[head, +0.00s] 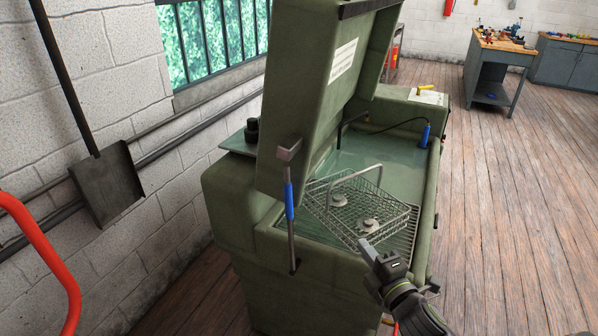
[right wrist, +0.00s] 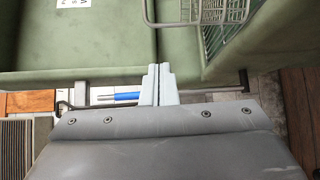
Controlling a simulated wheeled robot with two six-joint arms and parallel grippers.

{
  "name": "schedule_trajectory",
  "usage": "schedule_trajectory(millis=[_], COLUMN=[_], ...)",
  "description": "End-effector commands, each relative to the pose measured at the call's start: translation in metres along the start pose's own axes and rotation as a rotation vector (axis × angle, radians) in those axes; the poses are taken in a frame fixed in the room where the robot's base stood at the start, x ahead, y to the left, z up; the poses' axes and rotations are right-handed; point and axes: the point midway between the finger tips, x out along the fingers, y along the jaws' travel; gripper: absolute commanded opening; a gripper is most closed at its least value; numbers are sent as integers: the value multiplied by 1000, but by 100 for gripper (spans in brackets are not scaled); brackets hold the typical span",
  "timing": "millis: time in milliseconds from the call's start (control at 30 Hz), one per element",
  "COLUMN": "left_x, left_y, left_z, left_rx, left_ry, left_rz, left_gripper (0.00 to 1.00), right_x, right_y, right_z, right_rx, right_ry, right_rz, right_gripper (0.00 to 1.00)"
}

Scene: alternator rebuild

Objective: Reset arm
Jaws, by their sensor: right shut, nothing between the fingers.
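My right gripper (head: 365,246) comes in from the lower right in the head view. It is at the front right of the green parts washer (head: 250,230), near the wire basket's near corner. Its fingers are together with nothing between them; they also show closed in the right wrist view (right wrist: 158,70). The wire basket (head: 345,222) sits in the washer basin and holds small round metal parts (head: 369,225). The basket shows at the top of the right wrist view (right wrist: 215,10), apart from the fingertips. My left gripper is in neither view.
The washer lid (head: 310,100) stands raised, with a blue-gripped lever (head: 289,200) at its front left. A blue-handled brush (head: 425,136) is at the basin's far right. A red curved bar (head: 45,250) is at the left. Wooden floor (head: 520,200) is open to the right.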

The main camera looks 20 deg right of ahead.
Motion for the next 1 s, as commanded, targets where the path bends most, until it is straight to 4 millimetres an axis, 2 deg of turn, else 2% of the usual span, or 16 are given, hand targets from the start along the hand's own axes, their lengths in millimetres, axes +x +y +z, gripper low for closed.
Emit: schedule_trajectory(millis=[200, 367, 467, 633, 800, 1000], left_x=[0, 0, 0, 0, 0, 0], left_y=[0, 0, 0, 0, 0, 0], left_z=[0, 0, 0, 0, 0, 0], left_rx=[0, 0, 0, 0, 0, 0], left_ry=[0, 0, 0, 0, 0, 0], left_rz=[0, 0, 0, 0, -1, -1], left_gripper=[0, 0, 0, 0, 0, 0], right_x=[-2, -20, -40, -85, -136, -189], right_y=[-3, -24, -44, -79, -106, -122], right_z=[2, 10, 15, 14, 0, -20], right_rx=[34, 219, 396, 691, 943, 1138], right_ry=[-21, -135, -250, -458, -670, -879], right_rz=[-20, -133, -241, -429, -606, -770], right_gripper=[0, 0, 0, 0, 0, 0])
